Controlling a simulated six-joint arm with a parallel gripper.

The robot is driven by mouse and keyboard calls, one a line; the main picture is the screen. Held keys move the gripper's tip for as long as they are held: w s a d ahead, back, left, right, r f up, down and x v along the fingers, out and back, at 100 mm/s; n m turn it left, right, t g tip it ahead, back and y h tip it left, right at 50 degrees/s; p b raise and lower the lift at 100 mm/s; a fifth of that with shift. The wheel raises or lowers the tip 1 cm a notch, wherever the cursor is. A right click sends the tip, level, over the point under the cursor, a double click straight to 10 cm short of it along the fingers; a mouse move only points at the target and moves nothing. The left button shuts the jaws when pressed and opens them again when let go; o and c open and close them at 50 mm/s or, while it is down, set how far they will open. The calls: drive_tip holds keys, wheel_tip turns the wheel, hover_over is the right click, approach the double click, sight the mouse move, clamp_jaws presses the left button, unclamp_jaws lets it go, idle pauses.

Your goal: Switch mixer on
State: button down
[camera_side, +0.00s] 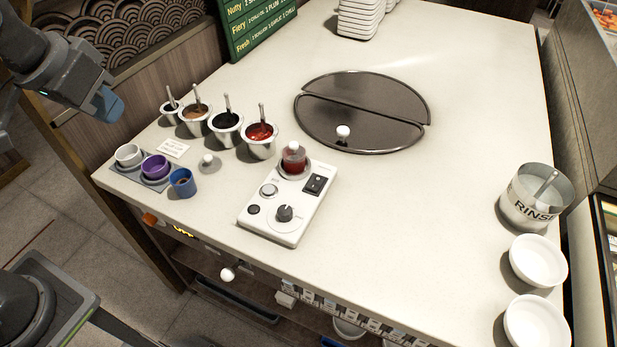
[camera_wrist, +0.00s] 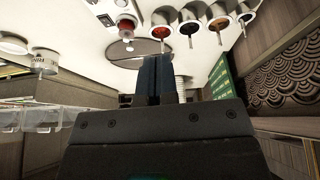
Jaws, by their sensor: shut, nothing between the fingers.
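The mixer is a white box (camera_side: 299,208) near the counter's front edge in the side view. A clear cup with red sauce (camera_side: 293,160) sits at its back end. I cannot tell the rocker's position. My gripper (camera_side: 112,108) is shut and empty, up at the left, clear of the counter and well away from the mixer. In the wrist view my shut fingers (camera_wrist: 157,60) show, with the mixer (camera_wrist: 107,19) partly cut off at the top.
Several metal sauce pots with spoons (camera_side: 258,143) stand behind and left of the mixer. Small cups (camera_side: 182,183) stand at the left corner. A round lidded well (camera_side: 375,95) lies farther back. A rinse pot (camera_side: 530,205) and white bowls (camera_side: 538,262) stand right. Counter between is clear.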

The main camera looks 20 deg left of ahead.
drive_tip(key=w+d+f+g, duration=0.1)
drive_tip(key=w+d+f, duration=0.1)
drive_tip(key=w+d, duration=0.75)
drive_tip(key=g, duration=0.1)
hover_over(312, 187)
drive_tip(key=s, duration=0.2)
drive_tip(key=s+x, duration=0.2)
drive_tip(key=x, duration=0.8)
drive_tip(key=shift+s+f, duration=0.3)
drive_tip(key=shift+f, duration=0.25)
drive_tip(key=x, duration=0.8)
drive_tip(key=s+x, duration=0.1)
drive_tip(key=x, duration=0.3)
drive_tip(key=shift+a+f, duration=0.15)
drive_tip(key=shift+f, duration=0.85)
drive_tip(key=shift+s+f, duration=0.15)
drive_tip(key=shift+f, duration=0.25)
drive_tip(key=shift+r, duration=0.1)
